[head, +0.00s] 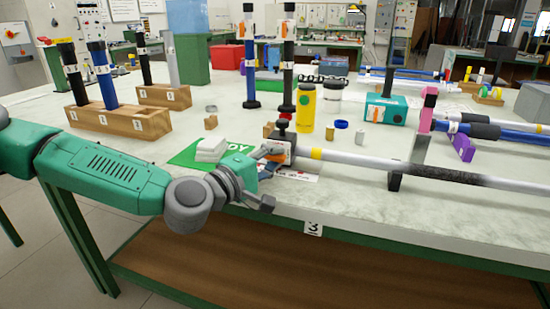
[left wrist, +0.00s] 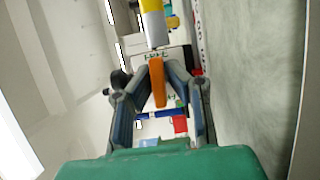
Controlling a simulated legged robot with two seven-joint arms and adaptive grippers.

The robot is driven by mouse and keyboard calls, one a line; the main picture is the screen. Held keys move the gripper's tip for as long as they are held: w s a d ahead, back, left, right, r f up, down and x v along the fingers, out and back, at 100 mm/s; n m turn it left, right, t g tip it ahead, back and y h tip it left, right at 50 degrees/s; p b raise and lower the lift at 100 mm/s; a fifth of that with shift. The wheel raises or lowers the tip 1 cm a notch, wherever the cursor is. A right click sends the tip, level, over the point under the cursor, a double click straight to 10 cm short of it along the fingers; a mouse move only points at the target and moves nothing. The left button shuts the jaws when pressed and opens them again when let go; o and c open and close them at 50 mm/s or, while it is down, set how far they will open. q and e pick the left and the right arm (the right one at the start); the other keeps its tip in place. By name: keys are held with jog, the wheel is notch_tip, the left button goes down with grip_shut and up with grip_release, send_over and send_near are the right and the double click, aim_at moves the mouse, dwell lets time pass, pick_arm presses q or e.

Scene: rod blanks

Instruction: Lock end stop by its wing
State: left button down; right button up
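The end stop (head: 283,139) is a pale block with a black knob on top, at the left end of a long grey rod (head: 345,158) near the table's front edge. Its orange wing (left wrist: 157,84) shows upright in the left wrist view, in line with the rod's yellow band and grey part. My left gripper (head: 268,172) reaches the end stop from the left. In the left wrist view its fingertips (left wrist: 158,72) close in on both sides of the wing and seem to touch it. The head view partly hides the wing. My right gripper is out of view.
A black stand (head: 395,180) holds up the rod. A green mat (head: 188,155) with a pale block lies behind my gripper. Wooden racks (head: 120,120) with upright rods stand left. Yellow (head: 305,108) and white cylinders stand behind the end stop; blue rods lie right.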

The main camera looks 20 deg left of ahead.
pick_arm(q)
jog(key=shift+r+m+p, duration=0.1)
jog(key=shift+m+p, duration=0.4)
jog(key=shift+p, duration=0.4)
jog(key=m+g+y+p, duration=0.1)
jog(key=m+p, duration=0.2)
jog(key=p, duration=0.2)
jog(key=m+g+y+p, duration=0.1)
jog(key=m+y+p, duration=0.1)
jog(key=p, duration=0.3)
jog(key=m+g+y+p, duration=0.1)
jog(key=m+p, duration=0.3)
jog(key=p, duration=0.1)
jog(key=shift+s+d+y+p, duration=0.1)
jog(key=shift+s+y+p, duration=0.05)
jog(key=shift+y+p, duration=0.15)
jog(key=m+p, duration=0.1)
jog(key=m+y+p, duration=0.1)
jog(key=shift+f+m+y+p, duration=0.2)
jog(key=shift+m+y+p, duration=0.1)
jog(key=shift+m+p, duration=0.1)
jog(key=shift+s+f+m+y, duration=0.1)
jog(key=shift+m+y, duration=0.2)
jog(key=shift+y, duration=0.1)
jog(key=shift+f+p, duration=0.1)
jog(key=shift+p, duration=0.25)
jog(key=c, duration=1.6)
grip_release()
jog(key=shift+r, duration=0.2)
